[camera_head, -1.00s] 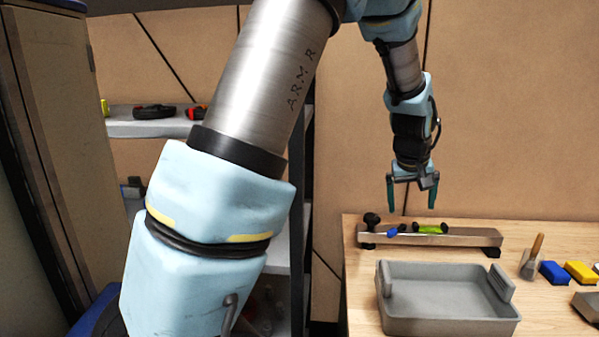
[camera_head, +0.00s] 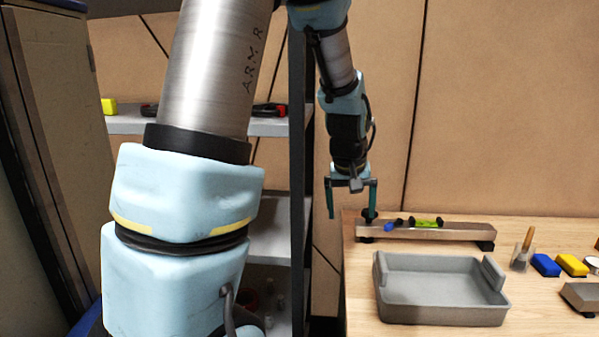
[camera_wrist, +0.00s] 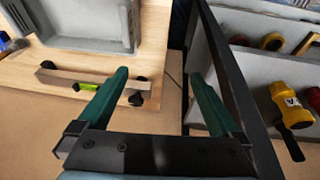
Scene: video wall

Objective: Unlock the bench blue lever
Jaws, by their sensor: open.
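A small blue lever (camera_head: 389,227) sits on a metal bar (camera_head: 455,233) at the back left of the wooden bench. A black knob (camera_head: 369,214) is to its left and a green piece (camera_head: 426,222) to its right. My gripper (camera_head: 350,217) points down, open and empty, left of the lever near the bench's left edge. Its right finger appears just in front of or beside the black knob; I cannot tell the depth. In the wrist view the bar (camera_wrist: 62,82) and green piece (camera_wrist: 88,87) show left of the left finger; the lever is not visible there, perhaps behind that finger.
A grey tray (camera_head: 440,310) stands on the bench in front of the bar. A brush (camera_head: 524,250), a blue block (camera_head: 546,265) and a yellow block (camera_head: 572,264) are to the right. A shelf rack with a dark upright post (camera_head: 299,160) stands left of my gripper.

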